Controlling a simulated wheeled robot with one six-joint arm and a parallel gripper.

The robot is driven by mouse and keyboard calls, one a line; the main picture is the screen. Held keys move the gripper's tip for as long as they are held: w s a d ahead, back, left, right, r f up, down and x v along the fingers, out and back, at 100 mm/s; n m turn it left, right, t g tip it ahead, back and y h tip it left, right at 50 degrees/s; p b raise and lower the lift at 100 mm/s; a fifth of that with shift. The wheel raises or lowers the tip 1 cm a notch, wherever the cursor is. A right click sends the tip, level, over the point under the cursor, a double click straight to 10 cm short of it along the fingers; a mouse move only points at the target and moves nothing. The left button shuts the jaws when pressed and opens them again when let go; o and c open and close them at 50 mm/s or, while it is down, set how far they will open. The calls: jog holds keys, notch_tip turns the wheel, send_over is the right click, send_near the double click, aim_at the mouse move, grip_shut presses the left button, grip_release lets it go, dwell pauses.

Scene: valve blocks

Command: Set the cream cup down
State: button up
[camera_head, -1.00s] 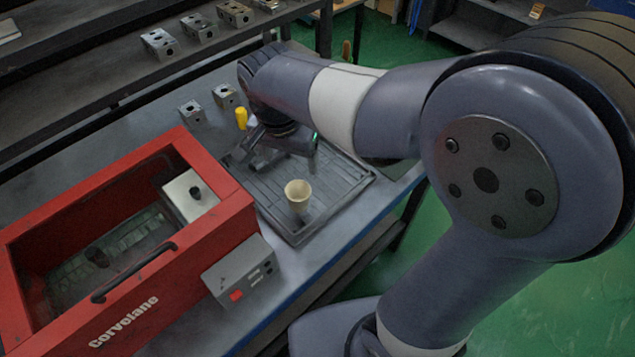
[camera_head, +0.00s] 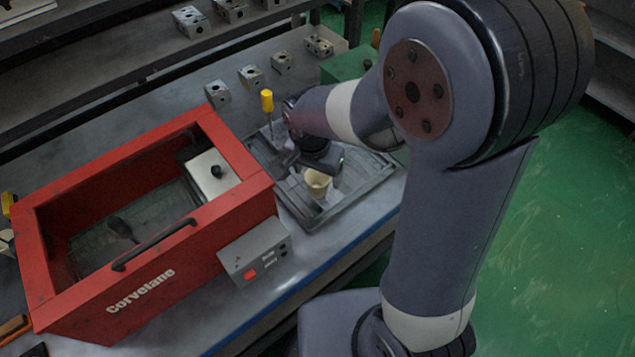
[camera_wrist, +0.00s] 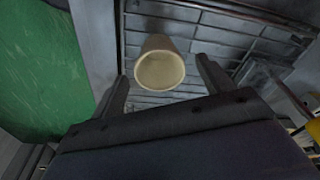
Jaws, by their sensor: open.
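The cream cup (camera_head: 317,182) appears to stand upright on the dark slatted tray (camera_head: 352,203), close to its front-left side. My gripper (camera_head: 308,166) is low over the tray, right behind the cup, and hides part of its rim. In the wrist view, the cup (camera_wrist: 161,68) shows its open mouth between the two spread fingers of my gripper (camera_wrist: 162,70). Dark gaps show between the cup and each finger. I cannot tell how far the fingertips reach along the cup's sides.
A red box (camera_head: 145,262) with a handle stands left of the tray, with a grey button box (camera_head: 255,252) at its corner. Several metal blocks (camera_head: 217,94) and a green case (camera_head: 345,66) are at the back.

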jog(key=shift+r, duration=0.1)
jog(key=c, duration=1.4)
